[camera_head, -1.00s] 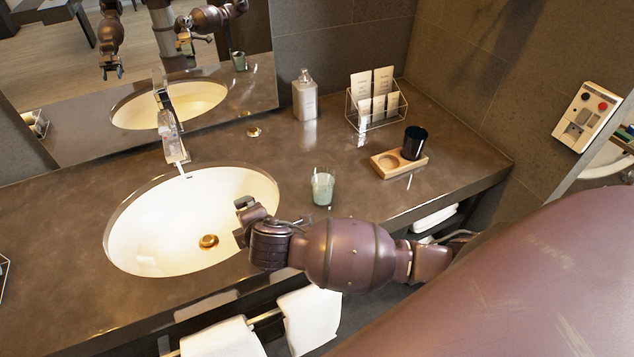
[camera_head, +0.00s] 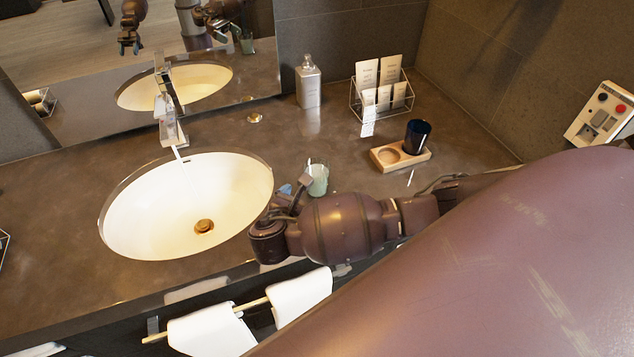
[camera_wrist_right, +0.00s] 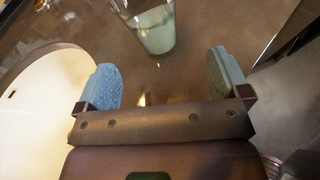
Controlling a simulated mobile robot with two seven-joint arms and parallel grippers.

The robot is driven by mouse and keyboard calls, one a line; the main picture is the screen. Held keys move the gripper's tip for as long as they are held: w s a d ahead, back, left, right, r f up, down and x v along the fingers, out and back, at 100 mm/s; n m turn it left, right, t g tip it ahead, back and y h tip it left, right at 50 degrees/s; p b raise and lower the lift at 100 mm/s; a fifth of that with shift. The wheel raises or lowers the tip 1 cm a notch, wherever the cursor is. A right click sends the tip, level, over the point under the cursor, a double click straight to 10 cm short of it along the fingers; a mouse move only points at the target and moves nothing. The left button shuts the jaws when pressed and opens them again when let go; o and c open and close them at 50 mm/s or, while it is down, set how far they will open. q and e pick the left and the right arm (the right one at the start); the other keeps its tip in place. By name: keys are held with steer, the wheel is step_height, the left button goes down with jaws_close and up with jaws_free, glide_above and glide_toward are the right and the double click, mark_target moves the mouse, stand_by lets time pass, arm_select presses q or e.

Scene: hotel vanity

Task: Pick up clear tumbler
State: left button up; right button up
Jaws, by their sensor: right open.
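The clear tumbler (camera_head: 318,181) stands upright on the brown counter, to the right of the sink, and looks pale green. It also shows in the right wrist view (camera_wrist_right: 155,28), ahead of the fingers and cut by the top edge. My right gripper (camera_head: 296,188) is just left of and in front of the tumbler in the head view. In the right wrist view its two blue-padded fingers (camera_wrist_right: 172,80) are spread wide with nothing between them, and the tumbler is beyond their tips. My left gripper does not show directly.
The white sink (camera_head: 150,215) with its faucet (camera_head: 168,115) is at left. A soap dispenser (camera_head: 308,85), a wire card rack (camera_head: 382,95) and a wooden tray (camera_head: 384,156) with a dark cup (camera_head: 416,137) stand behind. White towels (camera_head: 212,330) hang below the counter's front edge.

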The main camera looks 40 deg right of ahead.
mark_target(312, 189)
steer(key=x, duration=0.7)
steer(key=shift+w+a+f+p, duration=0.15)
steer(key=shift+w+a+p, duration=0.05)
steer(key=shift+w+p, duration=0.1)
steer(key=shift+w+d+f, duration=0.15)
steer(key=shift+d, duration=0.15)
